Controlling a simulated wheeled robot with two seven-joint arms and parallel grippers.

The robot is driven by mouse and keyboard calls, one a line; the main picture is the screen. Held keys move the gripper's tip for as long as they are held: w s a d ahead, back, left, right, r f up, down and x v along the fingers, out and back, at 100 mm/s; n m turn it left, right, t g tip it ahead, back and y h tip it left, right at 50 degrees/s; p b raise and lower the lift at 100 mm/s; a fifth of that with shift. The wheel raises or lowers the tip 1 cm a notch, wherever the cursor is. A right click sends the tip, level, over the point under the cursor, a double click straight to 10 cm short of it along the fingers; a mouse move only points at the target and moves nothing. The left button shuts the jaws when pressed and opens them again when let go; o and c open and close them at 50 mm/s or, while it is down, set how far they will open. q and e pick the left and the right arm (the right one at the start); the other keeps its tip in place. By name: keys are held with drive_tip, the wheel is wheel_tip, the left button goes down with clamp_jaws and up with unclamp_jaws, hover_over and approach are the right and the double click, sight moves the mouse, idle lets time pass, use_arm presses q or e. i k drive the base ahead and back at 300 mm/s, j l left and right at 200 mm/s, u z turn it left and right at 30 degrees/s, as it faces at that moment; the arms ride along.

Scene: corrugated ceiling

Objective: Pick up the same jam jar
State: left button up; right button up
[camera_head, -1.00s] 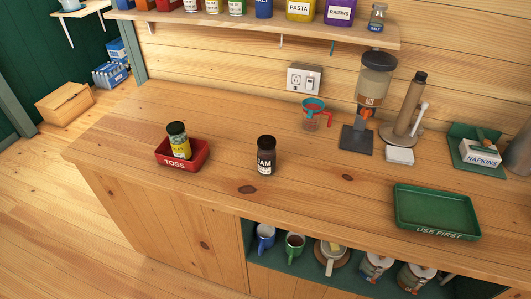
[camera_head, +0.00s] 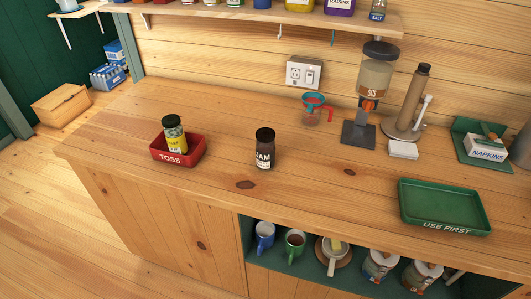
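A jam jar (camera_head: 265,150) with a dark body, black lid and a label reading JAM stands upright on the wooden counter (camera_head: 310,190), left of the middle of the view. It stands apart from everything around it. To its left is a red tray (camera_head: 196,156) marked TOSS, holding a yellow-labelled jar (camera_head: 174,137) with a dark lid. To its right is an empty green tray (camera_head: 440,205) marked USE FIRST. Neither of my grippers shows in the head view.
Behind stand a measuring cup (camera_head: 315,110), an oats dispenser (camera_head: 373,90), a paper towel holder (camera_head: 410,105) and a napkin box (camera_head: 487,147). Mugs (camera_head: 294,244) and jars (camera_head: 378,266) sit in the open shelf below. The counter around the jam jar is clear.

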sight(264, 152)
drive_tip(key=i+j, duration=0.1)
drive_tip(key=j, duration=0.4)
drive_tip(key=i+j, duration=0.1)
drive_tip(key=j, duration=0.9)
drive_tip(key=z, duration=1.65)
drive_tip(key=i+j, duration=0.05)
drive_tip(key=j, duration=0.05)
